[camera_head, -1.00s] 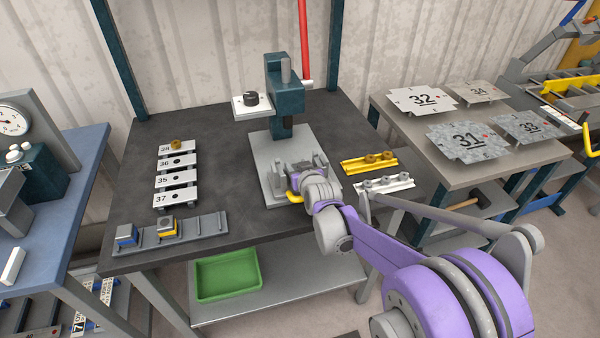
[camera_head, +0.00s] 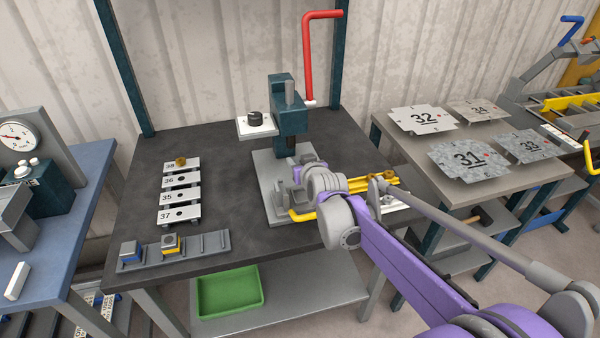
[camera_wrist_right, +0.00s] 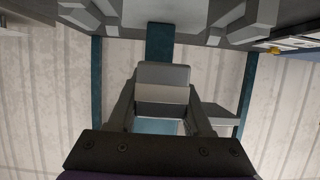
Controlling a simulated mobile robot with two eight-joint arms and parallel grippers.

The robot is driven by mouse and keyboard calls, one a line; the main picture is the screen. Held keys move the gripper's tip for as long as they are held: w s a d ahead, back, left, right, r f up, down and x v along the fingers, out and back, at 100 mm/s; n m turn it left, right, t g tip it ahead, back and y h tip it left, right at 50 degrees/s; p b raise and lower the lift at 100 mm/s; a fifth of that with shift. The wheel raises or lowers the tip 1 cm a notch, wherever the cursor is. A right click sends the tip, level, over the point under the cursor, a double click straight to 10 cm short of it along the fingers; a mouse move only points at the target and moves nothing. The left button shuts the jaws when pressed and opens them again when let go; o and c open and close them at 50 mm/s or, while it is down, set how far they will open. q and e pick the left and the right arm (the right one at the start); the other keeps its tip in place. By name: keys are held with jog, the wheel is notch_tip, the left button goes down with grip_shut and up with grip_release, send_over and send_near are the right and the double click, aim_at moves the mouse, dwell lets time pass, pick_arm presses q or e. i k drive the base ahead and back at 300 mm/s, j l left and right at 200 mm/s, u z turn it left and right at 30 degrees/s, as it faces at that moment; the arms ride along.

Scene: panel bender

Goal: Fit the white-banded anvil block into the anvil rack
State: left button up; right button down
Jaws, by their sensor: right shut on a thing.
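The anvil rack (camera_head: 201,248) is a long grey strip with upright dividers at the front left of the dark bench. A blue-banded block (camera_head: 131,252) and a yellow-banded block (camera_head: 171,245) sit in its left part; the slots to their right are empty. My right gripper (camera_head: 298,180) is over the grey base of the press, well right of the rack. In the wrist view my right gripper (camera_wrist_right: 161,108) is shut on the grey anvil block with its white band (camera_wrist_right: 162,94). In the head view the block cannot be made out clearly. My left gripper is out of view.
The teal press (camera_head: 288,115) with its red lever (camera_head: 306,60) stands behind my right gripper. A yellow handle (camera_head: 304,216) is at the press base's front. Numbered plates (camera_head: 180,197) lie behind the rack. Bare bench lies between rack and press.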

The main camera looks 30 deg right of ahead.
aim_at(171, 242)
jog(key=j, duration=1.35)
